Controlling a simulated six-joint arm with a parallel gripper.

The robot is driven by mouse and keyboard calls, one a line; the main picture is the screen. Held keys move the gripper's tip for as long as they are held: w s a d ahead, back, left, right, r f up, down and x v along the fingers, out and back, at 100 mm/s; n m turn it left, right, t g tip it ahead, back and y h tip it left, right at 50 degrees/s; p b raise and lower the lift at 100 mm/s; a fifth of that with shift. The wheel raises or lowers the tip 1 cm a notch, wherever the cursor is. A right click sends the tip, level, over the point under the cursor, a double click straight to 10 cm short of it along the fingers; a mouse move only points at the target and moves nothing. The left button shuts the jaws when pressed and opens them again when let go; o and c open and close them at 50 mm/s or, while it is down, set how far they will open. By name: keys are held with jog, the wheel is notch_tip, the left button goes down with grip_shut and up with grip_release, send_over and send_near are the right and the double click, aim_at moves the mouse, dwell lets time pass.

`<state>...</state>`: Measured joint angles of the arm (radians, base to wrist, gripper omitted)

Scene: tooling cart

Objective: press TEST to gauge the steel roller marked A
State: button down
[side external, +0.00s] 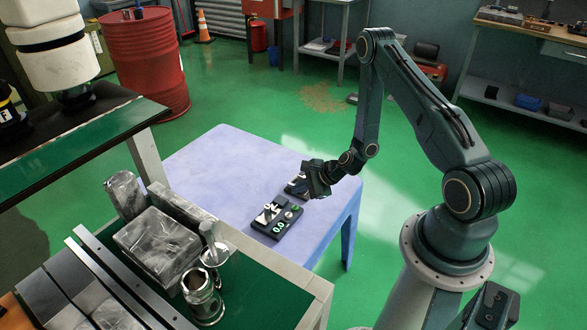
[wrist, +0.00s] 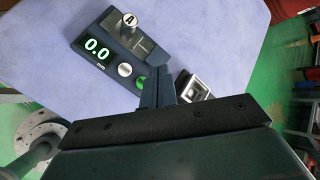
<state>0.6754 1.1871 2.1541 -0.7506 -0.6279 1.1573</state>
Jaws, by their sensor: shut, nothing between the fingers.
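The dark gauge (side external: 268,227) sits on the pale blue table, and it also shows in the wrist view (wrist: 112,68). Its display (wrist: 96,49) reads 0.0 mm in green. The steel roller marked A (wrist: 129,20) is at the gauge's far end in the wrist view, its lettered white end showing. A silver round knob or button (wrist: 125,70) and a green button (wrist: 140,82) lie beside the display; I cannot read a TEST label. My gripper (wrist: 166,78) is shut and empty, close beside the green button. I cannot tell whether it touches.
A second small dark device (side external: 296,186) is on the table (side external: 222,170) by my gripper, with a pale square part (wrist: 192,88) in the wrist view. A cart at the front left holds metal blocks (side external: 156,244) and a steel cup (side external: 203,297). The table's left side is clear.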

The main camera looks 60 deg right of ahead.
jog(key=shift+f, duration=2.45)
jog(key=shift+f, duration=0.85)
dwell(1.1)
jog(key=shift+r, duration=0.85)
dwell(0.4)
jog(key=shift+r, duration=2.5)
